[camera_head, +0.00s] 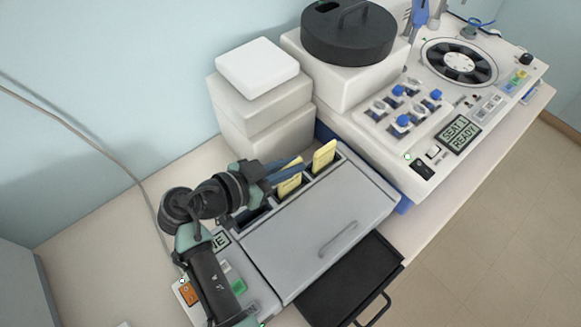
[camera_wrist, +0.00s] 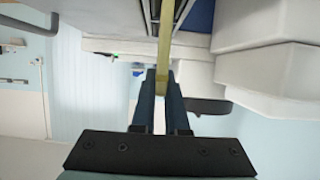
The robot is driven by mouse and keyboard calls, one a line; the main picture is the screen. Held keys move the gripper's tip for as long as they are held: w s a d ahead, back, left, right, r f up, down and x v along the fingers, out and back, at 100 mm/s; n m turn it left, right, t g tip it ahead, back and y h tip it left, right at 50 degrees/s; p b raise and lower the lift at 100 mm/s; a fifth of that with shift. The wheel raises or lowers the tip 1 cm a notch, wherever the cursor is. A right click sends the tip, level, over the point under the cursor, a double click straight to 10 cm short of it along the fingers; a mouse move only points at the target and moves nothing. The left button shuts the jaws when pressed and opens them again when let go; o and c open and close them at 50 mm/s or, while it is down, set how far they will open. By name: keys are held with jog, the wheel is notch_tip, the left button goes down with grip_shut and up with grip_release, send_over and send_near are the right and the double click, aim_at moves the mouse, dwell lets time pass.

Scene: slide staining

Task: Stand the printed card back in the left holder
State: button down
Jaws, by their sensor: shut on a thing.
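My gripper (camera_head: 285,169) has blue fingers and reaches in from the left over the row of dark slots behind the grey lid. It is shut on a yellow card (camera_head: 289,185). In the wrist view the fingers (camera_wrist: 161,92) pinch this card (camera_wrist: 166,42), seen nearly edge-on and running out of the top of the frame. The card is at the middle of the slot row; I cannot tell whether its lower edge is inside a slot. A second yellow card (camera_head: 323,156) stands in the right slot. The left slot (camera_head: 251,215) looks dark, partly hidden by my arm. No print is readable.
The grey lid (camera_head: 318,226) with a handle lies in front of the slots, above an open black drawer (camera_head: 350,283). White boxes (camera_head: 262,95) stand behind. A staining machine (camera_head: 445,105) is at the right. Bare bench shows at the left.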

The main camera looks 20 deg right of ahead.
jog(key=shift+f, duration=1.1)
jog(key=shift+f, duration=0.1)
jog(key=shift+f, duration=0.1)
jog(key=c, duration=0.9)
grip_release()
